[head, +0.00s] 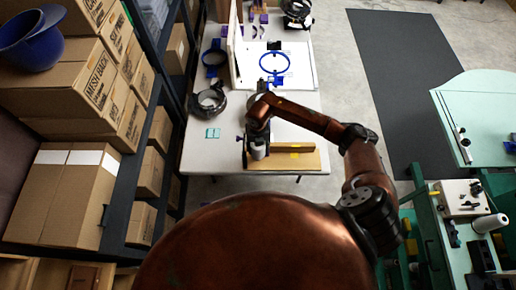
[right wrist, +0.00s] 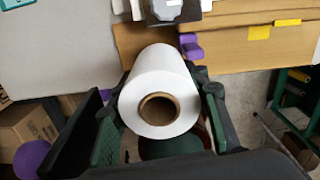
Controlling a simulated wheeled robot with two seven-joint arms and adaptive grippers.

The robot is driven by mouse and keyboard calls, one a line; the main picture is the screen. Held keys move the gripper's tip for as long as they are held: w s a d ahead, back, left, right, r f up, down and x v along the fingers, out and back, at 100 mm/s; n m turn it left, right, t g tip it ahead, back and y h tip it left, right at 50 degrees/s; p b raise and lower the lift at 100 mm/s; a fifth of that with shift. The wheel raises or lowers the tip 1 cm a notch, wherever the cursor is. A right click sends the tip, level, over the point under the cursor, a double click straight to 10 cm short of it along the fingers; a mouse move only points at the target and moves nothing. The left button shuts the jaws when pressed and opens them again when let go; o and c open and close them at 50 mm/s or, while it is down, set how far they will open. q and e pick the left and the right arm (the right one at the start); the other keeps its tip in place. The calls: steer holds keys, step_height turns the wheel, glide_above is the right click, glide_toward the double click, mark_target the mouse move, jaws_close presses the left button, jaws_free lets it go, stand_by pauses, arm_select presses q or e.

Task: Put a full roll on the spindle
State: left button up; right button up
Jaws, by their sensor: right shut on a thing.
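A white roll (right wrist: 158,88) with a brown cardboard core sits between the green-padded fingers of my right gripper (right wrist: 162,82), which is shut on it. The open core end faces the wrist camera. In the head view my right gripper (head: 258,148) is over the near end of the white table, at a wooden board (head: 298,160). A purple part (right wrist: 190,45) and a grey metal piece (right wrist: 182,10) lie just beyond the roll. I cannot make out the spindle clearly; the roll and gripper hide that spot. My left gripper is not in view.
The white table (head: 200,155) holds black ring-shaped gear (head: 208,102) and a blue hoop (head: 274,64). Shelves with cardboard boxes (head: 75,85) stand left. A green machine with a white spool (head: 489,223) stands right. A dark floor mat (head: 405,60) lies clear.

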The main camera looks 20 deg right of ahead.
steer(key=shift+f, duration=0.35)
steer(key=shift+f+b, duration=0.75)
steer(key=shift+r, duration=0.1)
steer(key=o, duration=1.3)
steer(key=shift+r, duration=0.1)
